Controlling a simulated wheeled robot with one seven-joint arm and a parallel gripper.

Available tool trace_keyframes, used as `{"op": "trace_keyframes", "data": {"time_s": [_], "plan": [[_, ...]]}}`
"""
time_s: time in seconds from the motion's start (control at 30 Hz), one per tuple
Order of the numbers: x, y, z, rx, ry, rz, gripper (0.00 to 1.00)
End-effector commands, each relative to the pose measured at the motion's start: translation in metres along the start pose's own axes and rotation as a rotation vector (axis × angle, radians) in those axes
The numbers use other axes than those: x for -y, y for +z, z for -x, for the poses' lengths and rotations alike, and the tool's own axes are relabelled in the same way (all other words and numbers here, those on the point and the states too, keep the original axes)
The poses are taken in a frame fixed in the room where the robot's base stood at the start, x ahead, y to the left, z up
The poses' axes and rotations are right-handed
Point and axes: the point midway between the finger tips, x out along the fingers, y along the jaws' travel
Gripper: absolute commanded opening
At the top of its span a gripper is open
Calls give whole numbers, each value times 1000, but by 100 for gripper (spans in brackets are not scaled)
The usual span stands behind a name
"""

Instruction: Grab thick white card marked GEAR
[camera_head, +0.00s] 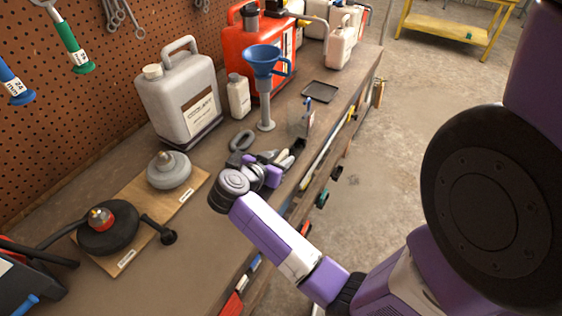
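I cannot make out a thick white card marked GEAR in this view; the lettering on the small labels is too small to read. My gripper (283,160) is at the end of my purple and white arm, low over the bench near its right edge. It points away from me, and my wrist partly covers it. Pale and dark shapes lie around its tips, and I cannot tell whether it is open, shut or holding anything.
The wooden workbench (202,244) runs along a pegboard wall. A grey coolant jug (180,95), blue funnel (262,62), small white bottle (238,97), red can (240,45) and black tray (320,91) stand beyond my gripper. A board with round parts (130,190) lies left.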

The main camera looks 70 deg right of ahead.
Motion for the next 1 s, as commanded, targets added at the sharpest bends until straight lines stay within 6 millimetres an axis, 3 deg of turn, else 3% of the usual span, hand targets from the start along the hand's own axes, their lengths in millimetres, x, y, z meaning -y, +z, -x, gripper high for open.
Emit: {"op": "trace_keyframes", "data": {"time_s": [0.3,0.5,1.0], "plan": [[0,0,-5,0,-1,0,36],[0,0,-5,0,-1,0,0],[0,-6,-3,-1,-1,-1,0]]}}
